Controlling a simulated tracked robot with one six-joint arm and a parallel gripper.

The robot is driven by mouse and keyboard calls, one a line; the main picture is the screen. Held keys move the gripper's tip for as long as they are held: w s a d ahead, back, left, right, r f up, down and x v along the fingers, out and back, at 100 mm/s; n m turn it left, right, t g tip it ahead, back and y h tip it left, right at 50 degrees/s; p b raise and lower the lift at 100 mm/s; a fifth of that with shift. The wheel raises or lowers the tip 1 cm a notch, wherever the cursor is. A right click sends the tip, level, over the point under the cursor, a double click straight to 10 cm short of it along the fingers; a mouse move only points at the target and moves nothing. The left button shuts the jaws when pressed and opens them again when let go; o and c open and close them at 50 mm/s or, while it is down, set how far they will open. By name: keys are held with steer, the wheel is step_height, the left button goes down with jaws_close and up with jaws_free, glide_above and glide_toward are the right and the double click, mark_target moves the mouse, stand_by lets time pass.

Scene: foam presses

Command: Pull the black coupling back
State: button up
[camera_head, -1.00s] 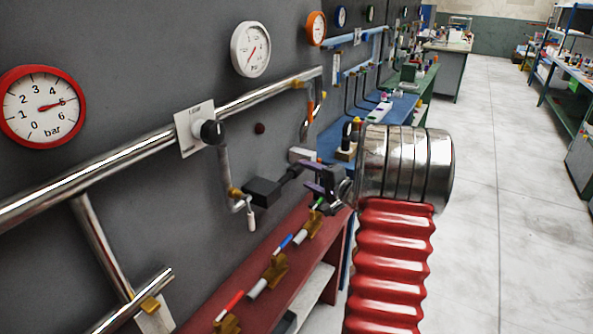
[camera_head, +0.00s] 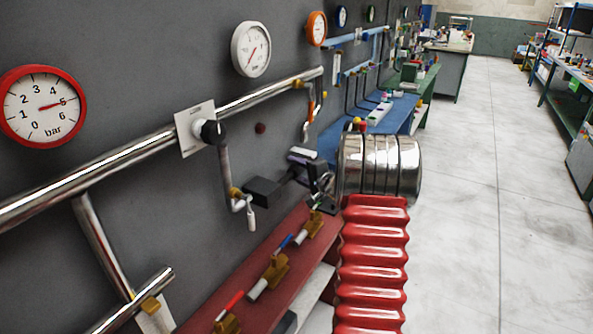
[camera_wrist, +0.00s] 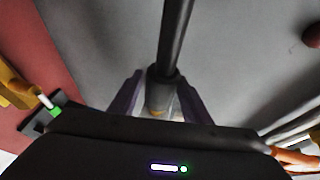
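A slim black rod with a thicker black collar, which I take for the black coupling (camera_wrist: 163,75), runs down from the top of the wrist view and ends in a tan tip. It lies between the two purple fingers of my gripper (camera_wrist: 160,82), one on each side, with a narrow gap showing at each; contact cannot be told for sure. In the head view, a black block (camera_head: 263,191) by the wall has a dark rod leading right to my gripper (camera_head: 306,168). The fingers partly hide the rod's end there.
A hanging metal pipe with a small lever (camera_head: 251,217) is left of the black block. A red bench (camera_head: 245,283) with several brass valves lies below. A red gauge (camera_head: 43,107) and a white gauge (camera_head: 251,49) hang on the grey wall.

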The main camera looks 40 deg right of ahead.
jaws_close()
stand_by(0.3)
